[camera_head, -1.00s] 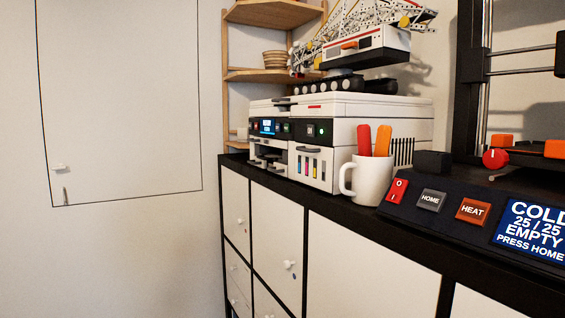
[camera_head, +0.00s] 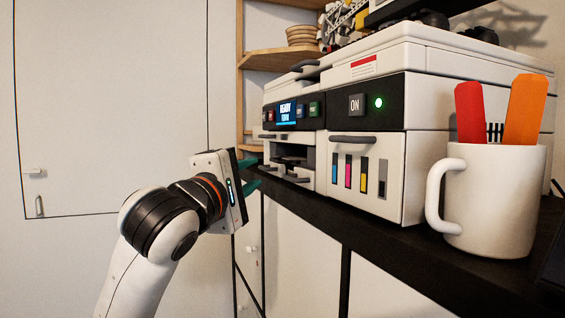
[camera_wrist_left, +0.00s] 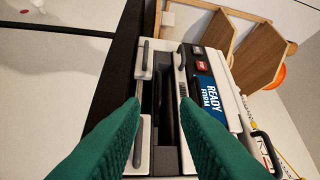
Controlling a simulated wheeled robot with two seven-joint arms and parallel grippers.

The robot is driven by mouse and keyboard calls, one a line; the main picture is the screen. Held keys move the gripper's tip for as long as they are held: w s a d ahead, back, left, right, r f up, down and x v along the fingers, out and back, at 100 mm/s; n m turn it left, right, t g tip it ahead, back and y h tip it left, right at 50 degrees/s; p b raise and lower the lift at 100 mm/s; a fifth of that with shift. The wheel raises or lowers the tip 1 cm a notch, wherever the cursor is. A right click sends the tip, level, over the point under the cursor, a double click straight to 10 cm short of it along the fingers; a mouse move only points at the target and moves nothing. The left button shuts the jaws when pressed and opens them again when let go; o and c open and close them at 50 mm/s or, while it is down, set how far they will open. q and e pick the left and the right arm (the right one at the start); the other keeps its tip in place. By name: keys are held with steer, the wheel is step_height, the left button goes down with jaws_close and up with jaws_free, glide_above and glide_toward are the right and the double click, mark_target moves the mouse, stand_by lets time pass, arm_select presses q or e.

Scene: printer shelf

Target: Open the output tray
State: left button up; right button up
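The white and black printer (camera_head: 365,150) stands on the black shelf top. Its lit display reads READY. Below the display is a recessed dark slot (camera_head: 290,153), with tray parts and dark handles at its lower front; which part is the output tray I cannot tell for sure. My left gripper (camera_head: 256,173) is just in front of this slot area, to its left, with its green fingers pointing at it. In the left wrist view the fingers (camera_wrist_left: 160,103) are apart, with the slot and dark bar handles (camera_wrist_left: 145,55) seen between and beyond them. My right gripper is not in view.
A white mug (camera_head: 495,195) with a red and an orange stick stands at the right, near the ink panel (camera_head: 358,172). A wooden shelf (camera_head: 275,58) is behind the printer. White cabinet doors lie below the black shelf top (camera_head: 370,225).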

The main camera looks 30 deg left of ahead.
mark_target(274, 161)
arm_select(q)
steer(key=w+p, duration=0.1)
steer(key=w, duration=0.2)
steer(key=w+r+p, duration=0.1)
steer(key=w, duration=0.2)
steer(key=w+p, duration=0.2)
steer(key=w, duration=0.2)
steer(key=shift+w+a+r, duration=0.1)
steer(key=shift+a+r, duration=0.1)
steer(key=shift+a, duration=0.2)
steer(key=shift+w, duration=0.45)
steer(key=shift+f, duration=0.1)
jaws_close()
